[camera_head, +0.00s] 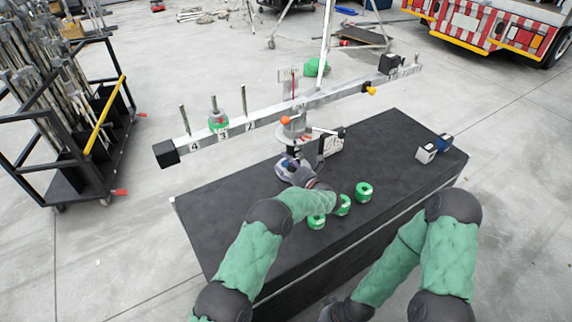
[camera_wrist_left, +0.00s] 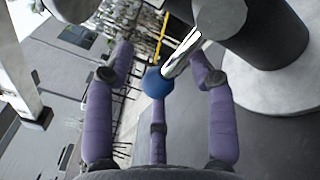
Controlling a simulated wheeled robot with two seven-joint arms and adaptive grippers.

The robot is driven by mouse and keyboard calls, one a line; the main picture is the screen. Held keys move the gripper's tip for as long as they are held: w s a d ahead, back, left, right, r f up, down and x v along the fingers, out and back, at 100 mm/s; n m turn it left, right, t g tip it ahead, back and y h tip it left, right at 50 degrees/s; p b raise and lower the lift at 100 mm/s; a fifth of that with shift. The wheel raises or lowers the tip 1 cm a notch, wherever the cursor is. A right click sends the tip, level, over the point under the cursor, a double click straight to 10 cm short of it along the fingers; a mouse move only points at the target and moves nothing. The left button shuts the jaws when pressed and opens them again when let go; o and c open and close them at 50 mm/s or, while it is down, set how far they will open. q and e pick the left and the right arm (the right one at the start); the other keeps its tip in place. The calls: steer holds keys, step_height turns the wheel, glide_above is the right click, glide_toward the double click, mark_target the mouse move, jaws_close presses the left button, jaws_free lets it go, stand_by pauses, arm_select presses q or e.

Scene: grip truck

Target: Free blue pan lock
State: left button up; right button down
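The blue pan lock shows in the left wrist view as a round blue knob (camera_wrist_left: 157,82) on a short metal lever, which comes from a dark cylindrical post. My left gripper (camera_head: 289,165) is low beside the centre post of the device on the black case. Its purple fingers are spread in the left wrist view (camera_wrist_left: 160,85), with the knob between them. I cannot tell whether any finger touches it. The gripper looks open. In the head view the blue knob is hidden. My right arm reaches down at the lower right; its gripper is out of frame.
A long metal beam (camera_head: 265,113) with numbered marks crosses above the black case (camera_head: 240,215). An orange knob (camera_head: 286,120) sits above my left gripper. A cart of poles (camera_head: 62,100) is at left.

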arm_select(q)
jaws_close()
steer(key=shift+f, duration=0.1)
steer(key=n, duration=0.1)
steer(key=f+n, duration=0.1)
steer(key=n, duration=0.1)
steer(key=shift+w+d+f+n, duration=0.15)
steer(key=shift+d+f+n, duration=0.05)
steer(key=shift+f+n, duration=0.1)
steer(key=shift+w+d+f+n+h, duration=0.2)
steer(key=shift+f+n, duration=0.2)
steer(key=shift+n, duration=0.4)
steer(key=shift+w+d+f+n+h, duration=0.1)
steer(key=shift+d+f+n+h, duration=0.2)
steer(key=shift+n, duration=0.5)
steer(key=shift+a, duration=0.1)
steer(key=shift+o, duration=0.5)
jaws_free()
steer(key=shift+f, duration=0.1)
steer(key=shift+s+f, duration=0.1)
